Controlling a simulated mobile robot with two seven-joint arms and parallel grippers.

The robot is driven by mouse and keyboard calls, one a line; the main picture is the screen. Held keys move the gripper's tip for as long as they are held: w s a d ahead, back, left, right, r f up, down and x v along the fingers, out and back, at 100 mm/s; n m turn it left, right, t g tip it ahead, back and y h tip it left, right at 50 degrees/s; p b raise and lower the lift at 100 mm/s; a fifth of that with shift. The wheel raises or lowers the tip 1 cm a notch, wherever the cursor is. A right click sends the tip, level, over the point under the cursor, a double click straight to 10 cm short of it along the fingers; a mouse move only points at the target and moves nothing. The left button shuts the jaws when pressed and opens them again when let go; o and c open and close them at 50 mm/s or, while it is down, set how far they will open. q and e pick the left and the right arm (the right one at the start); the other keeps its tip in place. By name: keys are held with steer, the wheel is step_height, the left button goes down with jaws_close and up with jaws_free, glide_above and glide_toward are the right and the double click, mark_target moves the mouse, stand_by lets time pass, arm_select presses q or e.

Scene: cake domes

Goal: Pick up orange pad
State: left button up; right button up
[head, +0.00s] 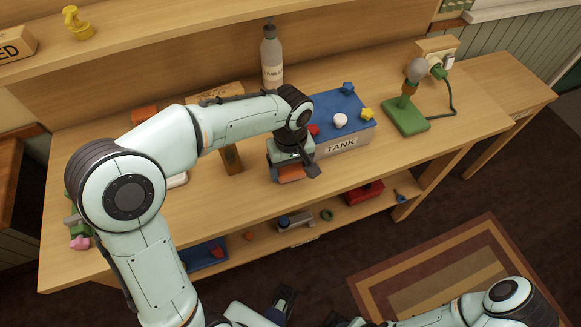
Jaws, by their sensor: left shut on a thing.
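My left gripper (292,172) is over the front part of the workbench, pointing down. It is shut on the orange pad (290,174), whose orange face shows between the jaws. The gripper hides most of the pad, and I cannot tell whether the pad touches the bench top. The pad is just left of the blue-topped box marked TANK (341,145). My right arm comes in at the lower right. Dark parts show at the bottom edge, but I cannot tell how its jaws stand.
The TANK box carries small blue, yellow, white and red pieces. A grey bottle (271,56) stands behind it. A green-based lamp (404,115) with a cord is at right. Another orange block (144,113) is behind my left arm. A lower shelf holds a red box (364,193).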

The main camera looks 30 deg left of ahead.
mark_target(291, 167)
arm_select(q)
step_height(291, 167, up, 20)
steer(key=p, duration=0.4)
steer(key=shift+f, duration=0.25)
arm_select(e)
steer(key=r, duration=0.1)
steer(key=w+r, duration=0.1)
steer(key=r, duration=0.2)
steer(key=shift+w+r, duration=0.1)
steer(key=shift+w, duration=0.15)
arm_select(q)
steer(key=shift+o, duration=0.6)
